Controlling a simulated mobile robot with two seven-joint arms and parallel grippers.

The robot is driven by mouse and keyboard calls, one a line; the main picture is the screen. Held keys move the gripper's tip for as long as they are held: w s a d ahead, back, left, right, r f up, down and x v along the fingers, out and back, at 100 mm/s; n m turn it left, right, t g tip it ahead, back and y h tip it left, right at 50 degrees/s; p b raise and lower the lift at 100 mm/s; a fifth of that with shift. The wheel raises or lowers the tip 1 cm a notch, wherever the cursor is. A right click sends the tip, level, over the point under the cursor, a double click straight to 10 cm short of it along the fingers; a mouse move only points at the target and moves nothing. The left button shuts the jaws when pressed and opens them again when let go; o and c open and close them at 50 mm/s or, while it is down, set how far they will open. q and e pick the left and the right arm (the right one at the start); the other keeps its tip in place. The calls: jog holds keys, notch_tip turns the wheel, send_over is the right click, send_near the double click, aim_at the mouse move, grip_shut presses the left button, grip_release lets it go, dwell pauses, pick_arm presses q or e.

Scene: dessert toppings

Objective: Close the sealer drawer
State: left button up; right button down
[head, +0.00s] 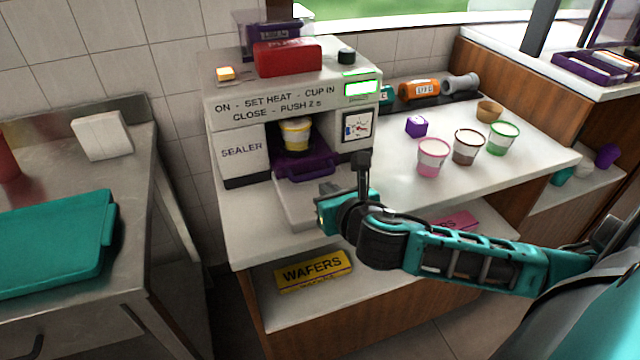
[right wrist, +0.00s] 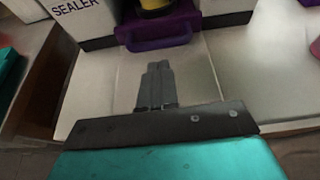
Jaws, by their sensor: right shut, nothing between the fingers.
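The sealer (head: 240,150) is a white box machine on the white counter. Its purple drawer (head: 305,166) with a front handle sticks out a little at the bottom of the opening. A yellow cup with a white band (head: 296,134) stands upright on the drawer, inside the opening. In the right wrist view the drawer (right wrist: 157,34) is straight ahead, with the cup's lower part (right wrist: 156,8) above it. My right gripper (head: 363,160) is shut and empty, in front of the sealer and to the right of the drawer handle in the head view. In the wrist view its fingers (right wrist: 157,75) point toward the handle, apparently apart from it. My left gripper is not seen.
Pink, brown and green cups (head: 466,146) and a purple cube (head: 416,126) stand on the counter right of the sealer. A red block (head: 287,57) lies on top of the sealer. A yellow wafers box (head: 313,271) is on the shelf below. A teal container (head: 50,240) is at left.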

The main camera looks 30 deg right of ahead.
aim_at(314, 174)
jog(key=shift+x, duration=2.25)
jog(key=w, duration=0.3)
jog(key=shift+w+d, duration=0.35)
jog(key=shift+d, duration=0.05)
jog(key=shift+w+d, duration=0.1)
jog(key=shift+w, duration=0.1)
jog(key=shift+r, duration=0.25)
jog(key=shift+d, duration=0.1)
